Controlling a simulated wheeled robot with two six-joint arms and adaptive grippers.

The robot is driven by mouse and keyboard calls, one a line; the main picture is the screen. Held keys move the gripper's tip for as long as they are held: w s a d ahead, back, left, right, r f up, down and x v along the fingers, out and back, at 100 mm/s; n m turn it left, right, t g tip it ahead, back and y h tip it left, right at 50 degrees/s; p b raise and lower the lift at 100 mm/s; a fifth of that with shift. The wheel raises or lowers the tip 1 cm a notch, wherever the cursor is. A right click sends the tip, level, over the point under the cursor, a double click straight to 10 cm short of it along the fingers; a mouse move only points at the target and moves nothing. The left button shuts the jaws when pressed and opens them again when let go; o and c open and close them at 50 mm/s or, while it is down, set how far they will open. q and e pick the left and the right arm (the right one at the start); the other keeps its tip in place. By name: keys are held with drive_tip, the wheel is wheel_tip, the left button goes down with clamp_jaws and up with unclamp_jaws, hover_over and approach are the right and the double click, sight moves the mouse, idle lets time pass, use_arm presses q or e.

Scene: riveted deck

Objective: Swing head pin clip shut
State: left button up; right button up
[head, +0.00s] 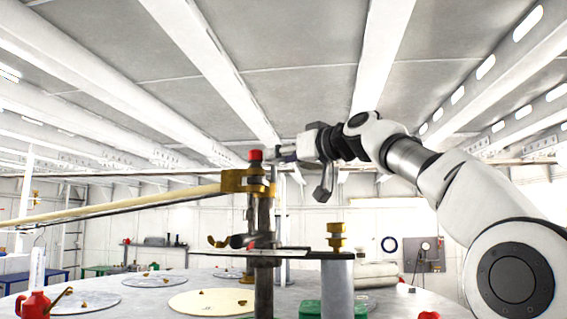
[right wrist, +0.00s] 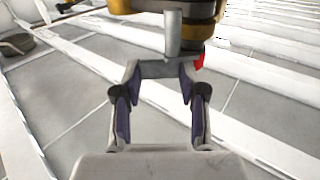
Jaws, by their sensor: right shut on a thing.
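An upright dark post (head: 264,285) carries a brass fitting (head: 256,181) with a red cap (head: 255,155) on top. A pale yellow pole (head: 130,209) runs from the left edge to the fitting. My right gripper (head: 284,152) reaches in from the right, level with the red cap and close beside it. In the right wrist view its fingers (right wrist: 159,80) are closed on a grey metal clip (right wrist: 158,69), beside a short grey pin (right wrist: 172,34) and a brass part (right wrist: 203,28). Whether the clip is latched cannot be told. My left gripper is out of view.
A round grey table (head: 390,303) spreads below, with pale discs (head: 210,302) on it. A red can (head: 34,304) stands at the lower left. A brass knob (head: 336,236) tops a grey cylinder (head: 337,285) right of the post. The air above is clear.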

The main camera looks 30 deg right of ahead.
drive_tip(key=o, duration=1.2)
drive_tip(key=shift+c, duration=0.2)
drive_tip(key=shift+w+a, duration=0.1)
drive_tip(key=shift+w, duration=0.1)
drive_tip(key=shift+s, duration=0.1)
